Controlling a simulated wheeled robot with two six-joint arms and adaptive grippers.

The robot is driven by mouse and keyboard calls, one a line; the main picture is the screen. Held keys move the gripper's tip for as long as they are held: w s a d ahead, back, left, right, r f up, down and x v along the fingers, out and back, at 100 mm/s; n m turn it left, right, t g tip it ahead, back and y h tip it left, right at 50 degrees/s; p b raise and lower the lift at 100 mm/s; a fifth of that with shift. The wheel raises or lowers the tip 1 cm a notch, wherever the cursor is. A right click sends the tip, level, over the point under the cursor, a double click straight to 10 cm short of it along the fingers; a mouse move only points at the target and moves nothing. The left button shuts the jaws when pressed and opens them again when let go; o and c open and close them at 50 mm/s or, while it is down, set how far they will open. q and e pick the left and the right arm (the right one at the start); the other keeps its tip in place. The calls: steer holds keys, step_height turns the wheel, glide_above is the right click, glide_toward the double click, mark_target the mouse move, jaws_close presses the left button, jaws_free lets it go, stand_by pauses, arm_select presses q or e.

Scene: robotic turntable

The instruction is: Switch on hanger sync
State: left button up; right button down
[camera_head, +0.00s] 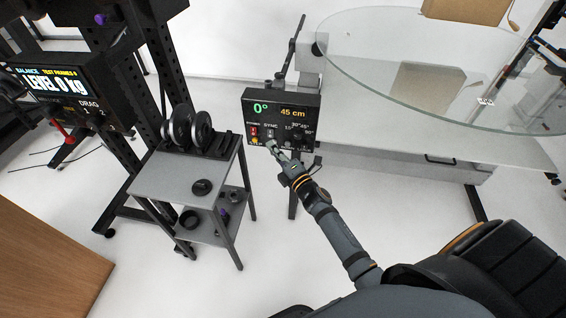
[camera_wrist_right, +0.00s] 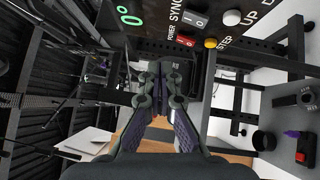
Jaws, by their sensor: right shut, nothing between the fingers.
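The black control box (camera_head: 281,119) shows 0° and 45 cm in the head view. Its SYNC label sits over a small grey rocker switch (camera_head: 270,132), right of the red POWER switch (camera_head: 254,131). In the right wrist view the SYNC rocker (camera_wrist_right: 195,19) with its I and O marks is at the top, above the red POWER rocker (camera_wrist_right: 187,39). I cannot tell which side of the SYNC rocker is pressed. My right gripper (camera_head: 273,144) is shut and empty, just below the SYNC switch in the head view. Contact cannot be told. My left gripper is not in view.
The glass turntable (camera_head: 420,60) is at the right. A grey cart (camera_head: 165,178) with weight plates (camera_head: 190,127) stands left of the control box. Open floor lies in front.

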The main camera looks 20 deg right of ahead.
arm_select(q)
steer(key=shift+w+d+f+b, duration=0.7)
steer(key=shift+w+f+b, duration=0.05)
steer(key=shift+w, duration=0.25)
arm_select(e)
steer(key=v, duration=0.6)
steer(key=shift+d+r, duration=0.4)
steer(key=shift+r, duration=0.1)
steer(key=shift+f, duration=0.15)
